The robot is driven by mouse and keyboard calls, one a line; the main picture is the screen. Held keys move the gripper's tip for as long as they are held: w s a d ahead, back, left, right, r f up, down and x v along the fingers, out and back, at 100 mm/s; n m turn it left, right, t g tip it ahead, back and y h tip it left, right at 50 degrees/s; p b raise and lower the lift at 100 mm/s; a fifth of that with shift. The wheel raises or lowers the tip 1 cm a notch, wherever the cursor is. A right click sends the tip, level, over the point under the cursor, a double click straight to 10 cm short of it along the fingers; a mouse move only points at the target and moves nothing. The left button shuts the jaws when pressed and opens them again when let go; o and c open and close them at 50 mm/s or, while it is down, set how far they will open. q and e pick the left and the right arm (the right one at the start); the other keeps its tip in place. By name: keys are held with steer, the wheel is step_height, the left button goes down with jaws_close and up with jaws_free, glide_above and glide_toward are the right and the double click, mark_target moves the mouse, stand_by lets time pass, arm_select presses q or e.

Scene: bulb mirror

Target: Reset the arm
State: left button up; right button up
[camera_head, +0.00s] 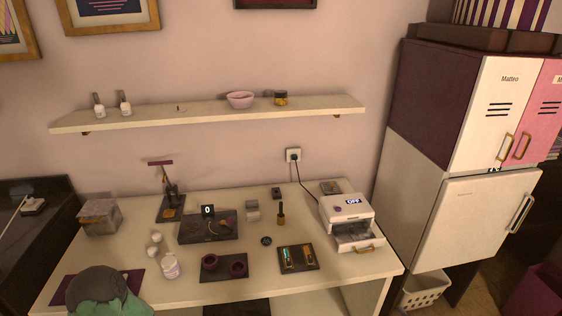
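Neither of my grippers shows in the head view, and I see no arm that I am sure is mine. A rounded dark grey and green shape (108,290) rises at the bottom left edge, over a dark purple mat (68,288); I cannot tell what it is. A small dark stand with an upright lever and a purple handle (161,163) is at the back left of the white table (130,255).
On the table are a grey box (100,217), a black tray marked 0 (208,229), a white jar (170,266), a dark holder (224,266), a small tray (298,257) and a white machine reading OFF (347,216) with its drawer out. A shelf (210,112) hangs above; lockers (470,180) stand right.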

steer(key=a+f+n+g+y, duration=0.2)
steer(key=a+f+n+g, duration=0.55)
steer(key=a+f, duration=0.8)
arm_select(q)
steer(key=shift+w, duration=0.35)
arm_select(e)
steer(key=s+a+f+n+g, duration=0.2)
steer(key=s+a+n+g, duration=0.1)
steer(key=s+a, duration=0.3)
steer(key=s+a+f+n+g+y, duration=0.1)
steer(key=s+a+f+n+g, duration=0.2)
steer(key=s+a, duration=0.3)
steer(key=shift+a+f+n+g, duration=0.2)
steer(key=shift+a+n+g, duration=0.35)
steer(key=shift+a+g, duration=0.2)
